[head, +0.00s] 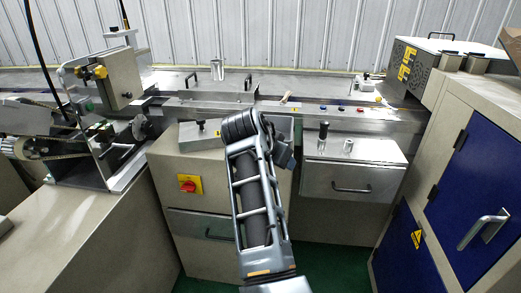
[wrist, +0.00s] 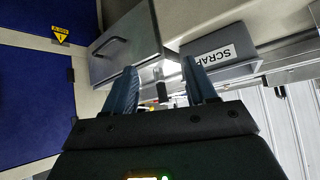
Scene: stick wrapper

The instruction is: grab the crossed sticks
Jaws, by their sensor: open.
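The crossed sticks (head: 286,97) look like a small tan bundle on the metal ledge of the machine, right of centre in the head view. They are too small there to tell how they cross. I cannot make them out in the wrist view. The fingers are mostly hidden there.
A grey bin labelled SCRAP (wrist: 218,58) is beyond the fingers in the wrist view. A metal drawer box (head: 350,182) with a black knob (head: 323,131) stands right of my arm. Blue cabinet doors (head: 473,170) are at far right. Small coloured buttons (head: 341,109) lie right of the sticks.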

